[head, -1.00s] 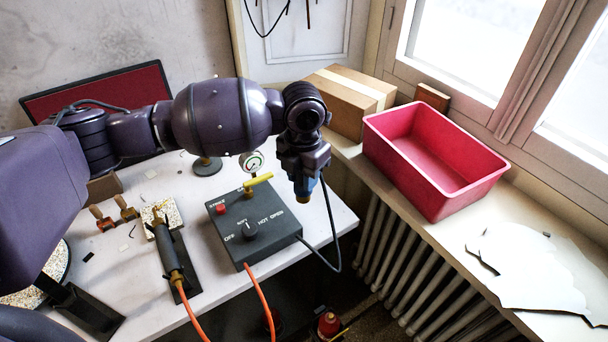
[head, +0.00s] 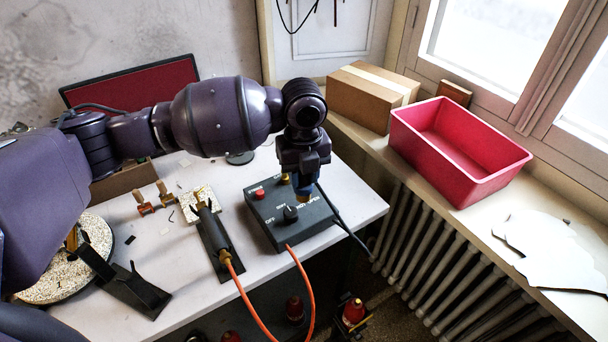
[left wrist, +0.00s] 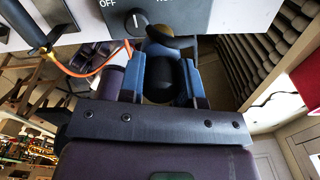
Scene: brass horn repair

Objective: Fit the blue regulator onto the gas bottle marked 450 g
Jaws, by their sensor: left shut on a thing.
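In the head view only a bit of blue and the brass tip show below the jaws. Red gas bottles stand low by the floor beyond the bench edge: one (head: 353,312) at right, another (head: 295,309) beside it, and more partly cut off at the bottom edge. Their weight marks cannot be read. My right gripper is not in view.
The control box (head: 290,222) and a torch in its stand (head: 214,238) have orange hoses running over the bench edge. A radiator (head: 450,250) stands right of the bottles. A pink bin (head: 455,150) and a cardboard box (head: 366,97) sit on the sill.

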